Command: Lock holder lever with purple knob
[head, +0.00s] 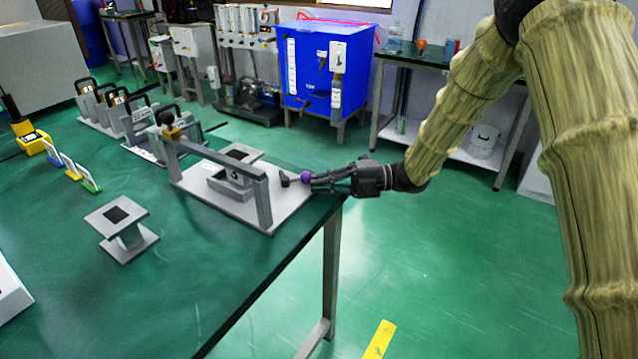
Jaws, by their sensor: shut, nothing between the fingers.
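The grey holder (213,194) stands on a light base plate near the right edge of the green table, with a grey bar frame over it. A lever (285,182) with a purple knob (305,177) sticks out from the holder's right side. My gripper (314,182) is a black hand reaching in from the right. Its fingers are shut, with their tips right at the purple knob. They hide part of the knob's right side, and I cannot tell whether they touch it.
A grey pedestal with a black square (122,217) stands left of the holder on the table (200,290). Several grey units with black handles (135,115) stand behind it. Small coloured cards (75,170) are at the left. A blue cabinet (322,65) stands beyond the table.

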